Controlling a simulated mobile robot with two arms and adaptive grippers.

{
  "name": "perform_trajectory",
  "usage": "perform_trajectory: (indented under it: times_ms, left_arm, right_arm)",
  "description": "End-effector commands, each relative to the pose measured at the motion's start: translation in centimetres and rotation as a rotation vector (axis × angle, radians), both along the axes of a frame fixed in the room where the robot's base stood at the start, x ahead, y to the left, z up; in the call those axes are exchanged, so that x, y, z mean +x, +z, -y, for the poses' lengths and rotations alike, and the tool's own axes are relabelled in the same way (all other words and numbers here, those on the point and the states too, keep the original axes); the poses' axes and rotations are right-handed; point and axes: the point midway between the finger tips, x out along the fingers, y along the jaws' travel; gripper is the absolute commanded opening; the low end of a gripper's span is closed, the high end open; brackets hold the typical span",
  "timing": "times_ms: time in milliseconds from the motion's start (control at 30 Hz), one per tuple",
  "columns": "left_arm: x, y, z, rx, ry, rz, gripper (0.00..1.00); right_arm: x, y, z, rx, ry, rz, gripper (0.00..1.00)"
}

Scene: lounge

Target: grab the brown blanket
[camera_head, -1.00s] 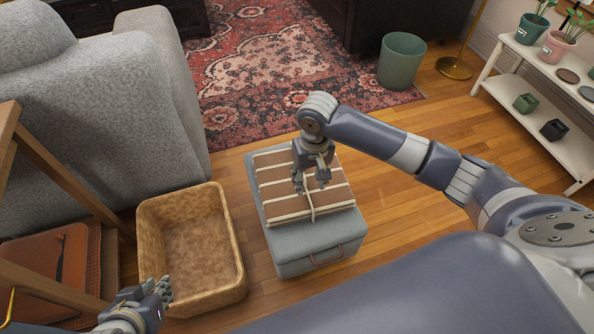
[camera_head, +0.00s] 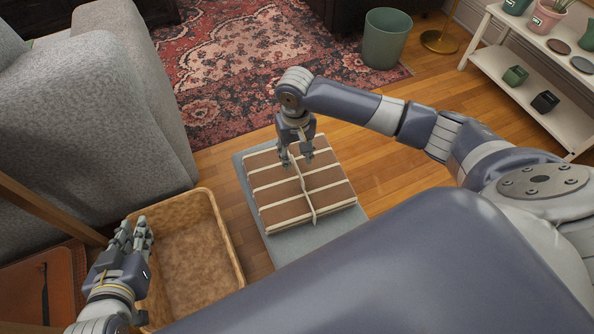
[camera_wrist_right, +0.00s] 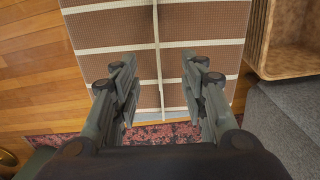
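The brown blanket (camera_head: 285,206) is a folded, flat bundle with cream stripes and a pale strap along its middle. It lies on a grey-blue ottoman (camera_head: 310,248). My right gripper (camera_head: 297,158) points down at the blanket's far part. In the right wrist view, the blanket (camera_wrist_right: 112,30) spreads beyond my right gripper (camera_wrist_right: 158,82), whose fingers are apart on either side of the strap with nothing between them but that view of the blanket. Whether the fingertips touch the cloth cannot be told. My left gripper (camera_head: 132,232) is over the left edge of the basket; its finger opening is unclear.
An empty tan basket (camera_head: 222,232) stands left of the ottoman. A grey sofa (camera_head: 95,110) is at the left, with a wooden frame below it. A green bin (camera_head: 385,38) and white shelf (camera_head: 515,85) stand at the right. Wood floor is free right of the ottoman.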

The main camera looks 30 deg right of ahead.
Motion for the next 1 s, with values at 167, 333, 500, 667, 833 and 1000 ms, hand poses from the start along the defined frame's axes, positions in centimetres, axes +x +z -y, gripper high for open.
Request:
perform_trajectory:
  times_ms: [167,333,500,667,833,1000]
  left_arm:
    - [1.2,1.5,0.6,-0.022,-0.007,0.092,0.18]
    - [1.6,2.1,0.8,-0.030,-0.009,0.128,0.18]
    - [2.7,3.8,1.3,-0.053,-0.016,0.225,0.18]
    - [3.7,6.4,1.9,-0.086,-0.024,0.360,0.18]
    - [4.3,9.2,2.5,-0.122,-0.034,0.502,0.18]
    - [4.4,12.0,2.9,-0.158,-0.041,0.642,0.18]
  right_arm:
    - [0.0,-1.1,0.0,-0.001,0.000,0.000,0.40]
    - [-0.1,-1.4,0.0,-0.001,0.001,0.000,0.40]
    - [-0.3,-2.3,0.1,-0.001,0.001,-0.001,0.40]
    - [-0.5,-3.3,0.1,-0.001,0.000,-0.001,0.40]
    - [-0.7,-4.3,0.1,-0.001,0.000,-0.001,0.40]
    - [-0.8,-5.5,0.1,-0.001,0.000,-0.001,0.40]
